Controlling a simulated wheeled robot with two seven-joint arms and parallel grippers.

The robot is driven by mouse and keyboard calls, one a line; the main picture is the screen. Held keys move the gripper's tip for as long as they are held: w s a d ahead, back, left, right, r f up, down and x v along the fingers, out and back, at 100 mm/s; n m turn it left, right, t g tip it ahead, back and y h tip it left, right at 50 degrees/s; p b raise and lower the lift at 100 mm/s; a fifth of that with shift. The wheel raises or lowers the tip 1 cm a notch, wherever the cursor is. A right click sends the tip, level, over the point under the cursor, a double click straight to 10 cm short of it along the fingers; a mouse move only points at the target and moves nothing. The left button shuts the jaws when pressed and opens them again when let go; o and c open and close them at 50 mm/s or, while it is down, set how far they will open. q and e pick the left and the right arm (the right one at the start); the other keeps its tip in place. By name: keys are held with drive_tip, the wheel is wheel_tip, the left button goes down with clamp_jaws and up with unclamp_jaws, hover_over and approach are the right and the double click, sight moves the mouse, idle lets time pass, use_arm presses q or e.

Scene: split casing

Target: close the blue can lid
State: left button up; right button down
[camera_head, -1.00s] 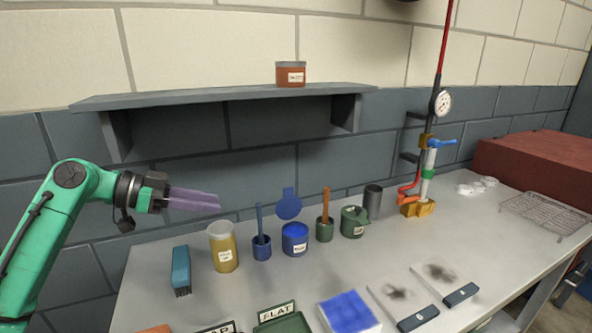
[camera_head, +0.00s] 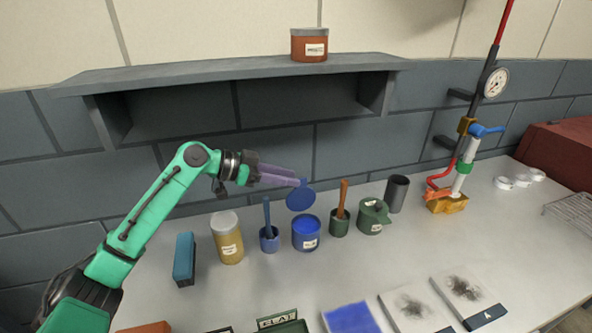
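The blue can (camera_head: 306,234) stands on the bench with its top open and blue inside. Its round blue lid (camera_head: 301,199) stands raised behind the opening, tilted up, with a tab at its upper edge. My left gripper (camera_head: 298,181), with long purple fingers, reaches in from the left. Its fingertips are at the tab of the lid; I cannot tell whether they touch it. The fingers look close together, but their gap does not show clearly. My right gripper is not in view.
A yellow jar (camera_head: 228,240) and a small blue cup (camera_head: 269,240) with a stick stand left of the can. A green cup (camera_head: 339,224) and a green can (camera_head: 373,218) stand to its right. A shelf (camera_head: 240,72) overhangs behind.

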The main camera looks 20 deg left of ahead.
use_arm(q)
drive_tip(key=shift+x, duration=1.25)
clamp_jaws()
idle(0.4)
